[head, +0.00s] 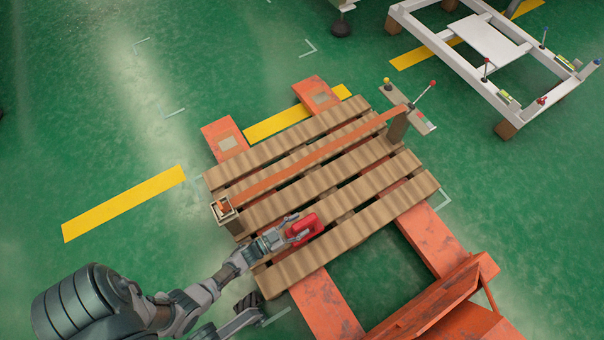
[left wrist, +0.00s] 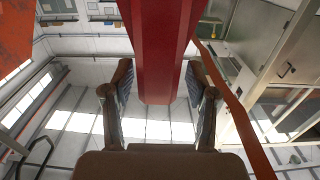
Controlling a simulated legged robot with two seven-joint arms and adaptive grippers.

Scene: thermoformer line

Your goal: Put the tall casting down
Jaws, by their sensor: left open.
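The tall casting, a red piece (head: 306,229), is on the slats of the wooden pallet (head: 350,235) near its front edge. In the head view it looks short from above, and I cannot make out its base. My left gripper (head: 294,232) is at its left side, low over the slats. In the left wrist view the red casting (left wrist: 168,50) comes down from the top between the two fingers of my left gripper (left wrist: 160,100). The fingers are open, with a visible gap on the right side. My right gripper does not show clearly in either view.
Orange forks (head: 330,300) run under the pallet. A long brown strap or bar (head: 310,160) crosses it between two end posts (head: 224,212). A small lever panel (head: 418,115) stands at the far corner, with a white frame (head: 440,45) behind. Green floor lies clear at left.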

